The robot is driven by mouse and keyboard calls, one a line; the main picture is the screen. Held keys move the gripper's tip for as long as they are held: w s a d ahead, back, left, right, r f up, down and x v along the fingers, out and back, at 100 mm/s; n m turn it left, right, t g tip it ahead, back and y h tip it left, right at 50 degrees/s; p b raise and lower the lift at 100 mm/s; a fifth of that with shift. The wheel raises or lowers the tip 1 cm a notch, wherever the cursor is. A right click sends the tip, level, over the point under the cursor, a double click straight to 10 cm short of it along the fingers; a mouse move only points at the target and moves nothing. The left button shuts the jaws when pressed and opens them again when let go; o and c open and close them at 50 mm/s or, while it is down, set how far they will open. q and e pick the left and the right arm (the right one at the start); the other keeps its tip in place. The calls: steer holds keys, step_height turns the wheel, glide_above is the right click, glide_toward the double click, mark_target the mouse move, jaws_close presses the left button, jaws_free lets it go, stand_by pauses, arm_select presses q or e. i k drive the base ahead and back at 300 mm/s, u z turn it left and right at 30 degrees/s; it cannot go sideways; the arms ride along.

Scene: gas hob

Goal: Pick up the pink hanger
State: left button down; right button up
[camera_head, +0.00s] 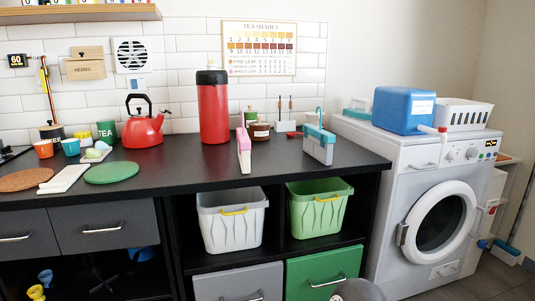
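I see no plain hanger shape. The only clearly pink thing is a narrow upright pink piece with a white side (243,150), near the front middle of the dark counter. It stands between the tall red flask and a grey and teal caddy (318,147). I cannot tell whether it is the hanger. Neither of my grippers is in view. A grey rounded part at the bottom edge may be mine.
The dark counter (200,180) also holds a red kettle (143,128), the red flask (213,110), cups, and a green round mat (111,173). White (232,225) and green bins (318,212) sit below. A washing machine (420,165) bearing a blue box (404,110) stands right.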

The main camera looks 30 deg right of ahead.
mark_target(243, 140)
steer(key=u, duration=0.2)
steer(key=i, duration=0.85)
steer(key=z, duration=0.1)
